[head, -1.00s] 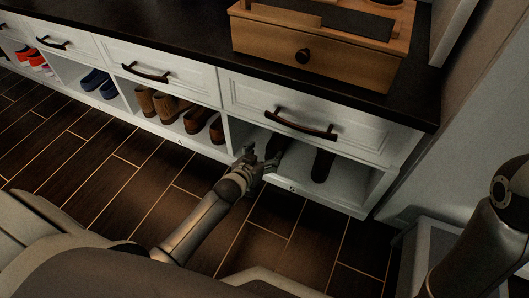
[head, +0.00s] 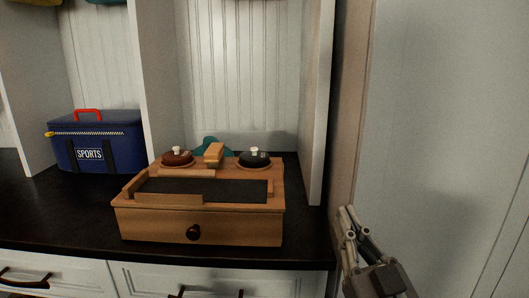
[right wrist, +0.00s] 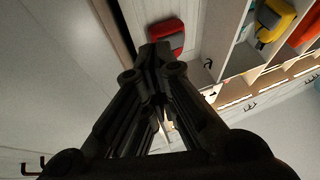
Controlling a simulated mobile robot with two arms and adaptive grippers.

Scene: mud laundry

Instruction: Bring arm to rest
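My right gripper (head: 347,212) is at the lower right of the head view, pointing upward in front of the pale wall. It is beside the right end of the dark counter and apart from the things on it. In the right wrist view its dark fingers (right wrist: 155,52) come together at the tips, with nothing seen between them. My left gripper and arm are out of view.
A wooden shoe-care box (head: 255,222) with a black top and round knob stands on the dark counter (head: 70,225). A blue SPORTS bag (head: 125,143) is behind it at left. A tall white divider (head: 317,110) and pale wall (head: 440,130) are at right.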

